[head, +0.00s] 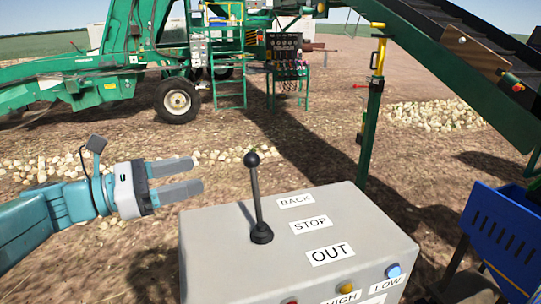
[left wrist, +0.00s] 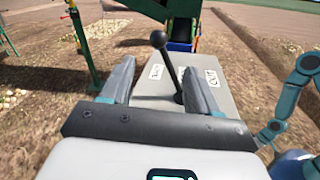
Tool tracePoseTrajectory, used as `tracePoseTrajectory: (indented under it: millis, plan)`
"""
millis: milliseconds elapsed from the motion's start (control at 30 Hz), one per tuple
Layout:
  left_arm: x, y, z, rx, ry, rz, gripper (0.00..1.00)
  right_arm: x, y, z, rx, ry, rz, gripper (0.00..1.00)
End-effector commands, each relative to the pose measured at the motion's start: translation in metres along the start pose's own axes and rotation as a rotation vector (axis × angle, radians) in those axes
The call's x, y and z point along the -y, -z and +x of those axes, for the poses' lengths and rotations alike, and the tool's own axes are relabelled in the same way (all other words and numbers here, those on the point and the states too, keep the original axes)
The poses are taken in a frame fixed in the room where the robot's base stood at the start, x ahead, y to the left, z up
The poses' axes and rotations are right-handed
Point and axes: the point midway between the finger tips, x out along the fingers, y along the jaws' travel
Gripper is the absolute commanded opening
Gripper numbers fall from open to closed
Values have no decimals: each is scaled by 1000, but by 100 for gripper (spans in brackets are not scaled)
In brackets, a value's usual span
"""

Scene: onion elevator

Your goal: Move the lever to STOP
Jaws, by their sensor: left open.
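The lever (head: 257,200) is a dark rod with a round black knob, standing on top of a grey control box (head: 210,255). Its knob leans a little left and away from its round base. Labels BACK (head: 295,201), STOP (head: 311,224) and OUT (head: 329,254) lie in a row to the right of it. My right gripper is not seen.
Yellow and blue buttons (head: 393,271) and HIGH and LOW labels are on the box's near side. A green conveyor (head: 440,60) rises at the right, with a blue crate (head: 500,235) below it. Green machinery (head: 120,70) stands behind. Open dirt lies around the box.

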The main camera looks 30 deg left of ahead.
Motion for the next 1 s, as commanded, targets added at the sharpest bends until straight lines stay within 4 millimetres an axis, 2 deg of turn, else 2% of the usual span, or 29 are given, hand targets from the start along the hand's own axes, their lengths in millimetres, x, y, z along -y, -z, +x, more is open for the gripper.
tracePoseTrajectory:
  millis: [167,600,800,1000]
  plan:
    - [1,-1,25,2,7,-2,61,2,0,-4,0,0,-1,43]
    - [0,-1,126,1,5,-3,61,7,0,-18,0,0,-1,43]
    - [-1,0,152,0,2,-2,61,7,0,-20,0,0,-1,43]
    - [-1,0,158,-1,-1,0,61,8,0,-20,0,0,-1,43]
